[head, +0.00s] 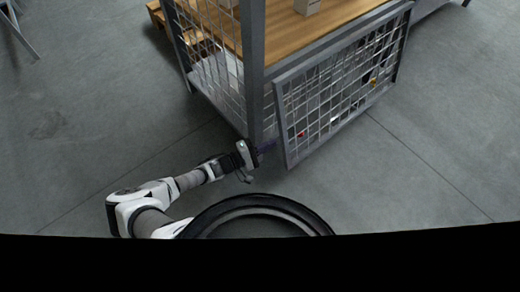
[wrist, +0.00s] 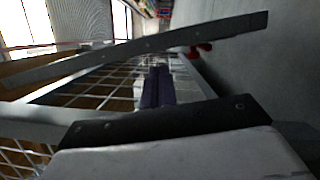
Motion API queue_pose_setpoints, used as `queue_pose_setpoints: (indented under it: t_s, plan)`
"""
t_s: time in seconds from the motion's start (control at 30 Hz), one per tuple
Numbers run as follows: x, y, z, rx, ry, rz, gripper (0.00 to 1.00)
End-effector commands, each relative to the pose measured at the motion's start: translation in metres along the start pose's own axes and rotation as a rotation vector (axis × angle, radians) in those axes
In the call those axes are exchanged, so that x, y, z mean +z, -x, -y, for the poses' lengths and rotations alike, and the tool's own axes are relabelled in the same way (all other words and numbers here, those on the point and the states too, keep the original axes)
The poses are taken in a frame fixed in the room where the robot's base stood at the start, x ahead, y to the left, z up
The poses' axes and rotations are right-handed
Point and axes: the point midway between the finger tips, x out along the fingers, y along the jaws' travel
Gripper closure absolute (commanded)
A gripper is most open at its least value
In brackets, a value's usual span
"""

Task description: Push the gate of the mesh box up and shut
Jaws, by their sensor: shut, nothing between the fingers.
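The mesh box (head: 253,85) is a grey metal frame with wire mesh sides, at the upper middle of the head view. Its gate (head: 338,88) is a grey-framed mesh panel on the right-hand front side, slanting outward from the box beside the corner post. My gripper (head: 267,147) is shut and empty, low by the foot of the corner post and just left of the gate's lower left corner. I cannot tell if it touches either. In the wrist view, the dark fingers (wrist: 158,87) lie together in front of mesh, with a grey metal bar (wrist: 130,48) crossing beyond.
Small red and yellow things show through the gate mesh. A wooden pallet (head: 156,12) stands behind at left. The grey floor (head: 400,170) is clear at left and right.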

Motion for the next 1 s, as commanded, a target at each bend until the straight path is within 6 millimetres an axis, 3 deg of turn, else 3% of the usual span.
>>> queue_pose_setpoints:
  t_s: [0.1, 0.3, 0.77, 1.0]
  plan:
    - [0.0, -0.02, 0.001, 0.001, 0.0, 0.001, 1.0]
    - [0.0, -0.038, 0.001, 0.0, 0.001, -0.001, 1.0]
    - [0.001, -0.041, 0.0, 0.001, 0.004, -0.001, 1.0]
    - [0.012, -0.052, 0.001, 0.014, 0.058, 0.0, 1.0]
